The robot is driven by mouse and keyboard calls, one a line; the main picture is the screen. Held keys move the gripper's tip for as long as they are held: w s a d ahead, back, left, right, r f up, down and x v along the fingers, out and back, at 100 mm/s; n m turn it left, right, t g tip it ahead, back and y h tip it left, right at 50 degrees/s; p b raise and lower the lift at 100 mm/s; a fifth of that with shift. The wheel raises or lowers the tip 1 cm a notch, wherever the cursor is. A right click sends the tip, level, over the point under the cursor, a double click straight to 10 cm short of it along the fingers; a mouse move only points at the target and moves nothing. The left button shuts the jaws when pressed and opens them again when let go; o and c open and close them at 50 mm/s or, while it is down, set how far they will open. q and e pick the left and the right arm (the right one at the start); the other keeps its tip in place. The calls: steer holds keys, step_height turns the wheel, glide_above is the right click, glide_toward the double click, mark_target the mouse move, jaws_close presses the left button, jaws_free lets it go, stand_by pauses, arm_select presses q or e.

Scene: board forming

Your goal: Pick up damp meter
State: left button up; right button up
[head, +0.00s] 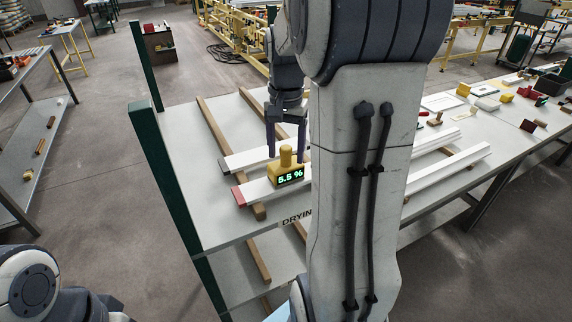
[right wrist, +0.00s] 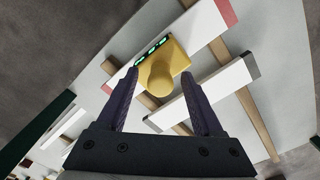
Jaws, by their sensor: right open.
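The yellow damp meter (head: 287,178) rests on a white board with a red end (head: 254,192) in the head view. Its display reads 5.5 %, and a round knob stands on its top. My right gripper (head: 286,147) is open and points down just above and behind the meter. In the right wrist view the meter (right wrist: 178,56) and its knob show ahead, between the spread fingertips (right wrist: 160,74). I cannot tell whether either finger touches it. My left gripper is out of view.
A second white board with a dark end (head: 240,161) lies behind the meter. Wooden strips (head: 218,130) lie under the boards on the pale table (head: 195,190). A green post (head: 172,190) stands at the table's left edge. Blocks and tools lie to the right.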

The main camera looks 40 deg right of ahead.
steer(key=shift+f, duration=0.3)
jaws_close()
steer(key=shift+r, duration=0.1)
stand_by(1.1)
